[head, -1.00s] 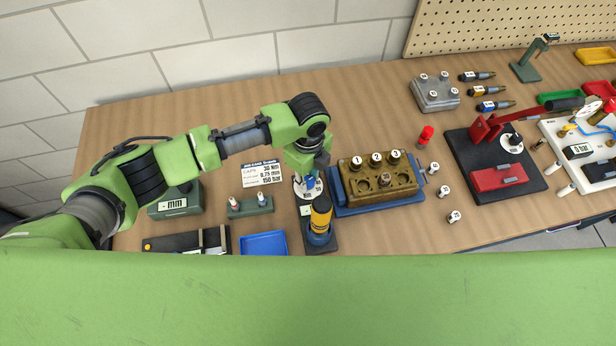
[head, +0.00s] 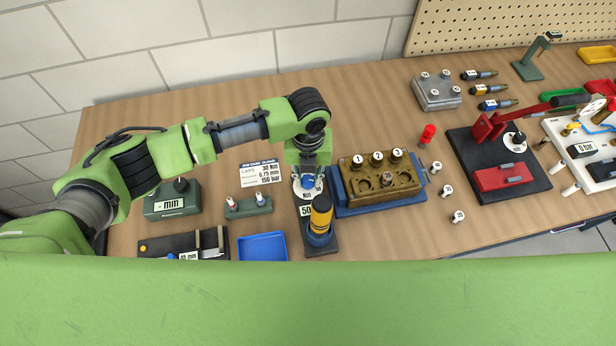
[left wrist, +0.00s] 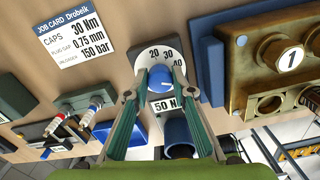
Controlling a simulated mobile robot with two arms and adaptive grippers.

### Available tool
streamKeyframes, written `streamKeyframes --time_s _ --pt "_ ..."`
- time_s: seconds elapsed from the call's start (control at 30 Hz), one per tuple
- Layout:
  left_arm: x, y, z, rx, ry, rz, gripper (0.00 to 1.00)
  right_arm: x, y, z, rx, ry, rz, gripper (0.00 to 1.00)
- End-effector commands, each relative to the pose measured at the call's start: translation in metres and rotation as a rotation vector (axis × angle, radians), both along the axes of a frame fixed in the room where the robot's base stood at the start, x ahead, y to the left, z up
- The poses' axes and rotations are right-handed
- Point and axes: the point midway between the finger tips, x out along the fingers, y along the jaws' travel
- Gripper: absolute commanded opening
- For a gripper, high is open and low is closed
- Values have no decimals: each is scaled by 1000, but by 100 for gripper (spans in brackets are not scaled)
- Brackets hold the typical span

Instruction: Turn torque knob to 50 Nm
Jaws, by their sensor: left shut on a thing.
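The torque knob (left wrist: 160,79) is blue and round, with a white pointer mark. It sits on a white dial (left wrist: 170,53) marked 20, 30 and 40, with other marks hidden by my fingers. A white readout (left wrist: 167,103) beside the dial shows 50 N; the rest is covered by a finger. My left gripper (left wrist: 160,84) is shut on the knob, one finger on each side. In the head view the left gripper (head: 308,175) points down over the knob, which shows as a small blue patch. My right gripper is not in view.
A yellow and black tool (head: 320,212) stands upright just in front of the dial. A brass block (head: 375,194) with numbered caps is close on the right. A job card (head: 262,173) reading 30 Nm lies left. A blue tray (head: 263,247) is front left.

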Motion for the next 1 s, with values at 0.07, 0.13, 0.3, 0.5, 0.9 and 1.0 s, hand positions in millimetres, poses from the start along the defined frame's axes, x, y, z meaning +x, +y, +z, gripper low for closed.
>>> streamKeyframes --time_s 0.07,0.13,0.3,0.5,0.9,1.0 --pt "2 0 1 -1 -4 -38 2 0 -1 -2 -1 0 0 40" --pt "2 0 1 -1 -4 -67 2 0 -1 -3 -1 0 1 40" --pt "2 0 1 -1 -5 -115 2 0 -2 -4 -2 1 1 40" --pt "2 0 2 -1 -5 -135 2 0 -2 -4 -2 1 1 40" --pt "2 -1 2 -1 -5 -136 38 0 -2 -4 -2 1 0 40" --pt "1 -1 1 -1 -4 -136 40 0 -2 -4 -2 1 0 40"
